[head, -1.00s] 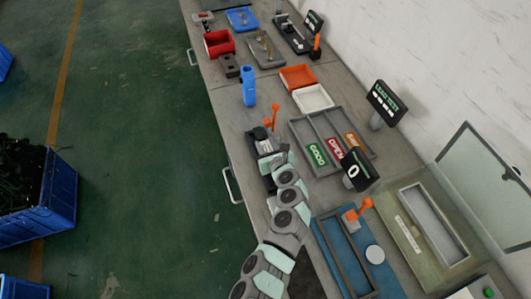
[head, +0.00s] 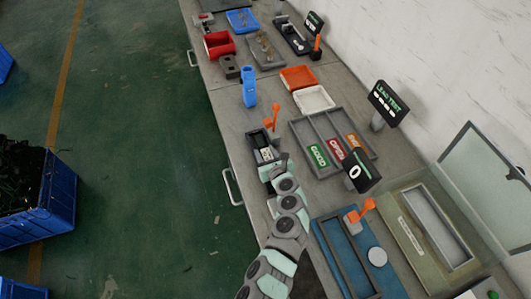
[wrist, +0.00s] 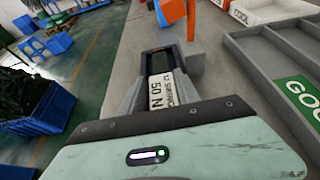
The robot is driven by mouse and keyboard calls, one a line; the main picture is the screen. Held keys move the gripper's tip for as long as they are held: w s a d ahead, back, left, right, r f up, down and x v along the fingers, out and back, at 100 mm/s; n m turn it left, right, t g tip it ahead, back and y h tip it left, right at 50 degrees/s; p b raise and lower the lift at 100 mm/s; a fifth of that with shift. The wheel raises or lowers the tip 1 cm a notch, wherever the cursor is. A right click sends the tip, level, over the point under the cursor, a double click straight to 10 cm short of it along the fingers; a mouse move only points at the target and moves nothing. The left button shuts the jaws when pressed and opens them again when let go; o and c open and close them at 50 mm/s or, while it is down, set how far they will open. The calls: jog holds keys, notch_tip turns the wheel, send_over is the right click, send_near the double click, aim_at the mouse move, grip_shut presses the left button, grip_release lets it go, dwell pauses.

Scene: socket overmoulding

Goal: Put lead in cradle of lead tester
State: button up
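A dark fixture (head: 262,143) with an orange lever (head: 271,119) stands near the bench's front edge, just beyond my gripper (head: 270,168). In the wrist view a white plate marked "50 N" (wrist: 160,90) lies on it, with a dark slot (wrist: 157,62) behind. My gripper's grey fingers (wrist: 160,84) are apart, either side of the plate, with nothing seen between them. A "LEAD TEST" display (head: 388,103) stands at the back of the bench. I cannot make out a lead in any view; the gripper body hides the near part of the fixture.
A grey tray (head: 325,127) marked GOOD and OPEN lies right of the fixture. A blue upright object (head: 248,87), a white bin (head: 313,99) and an orange bin (head: 297,77) stand beyond. A small "0" display (head: 361,171) stands right of my arm.

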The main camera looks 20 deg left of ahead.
jog(key=shift+d+r, duration=0.25)
jog(key=shift+d, duration=0.1)
jog(key=p+v, duration=0.1)
jog(key=v, duration=1)
jog(key=shift+s+r+p, duration=0.15)
jog(key=shift+s+p, duration=0.15)
jog(key=shift+p, duration=0.05)
jog(key=shift+r, duration=0.1)
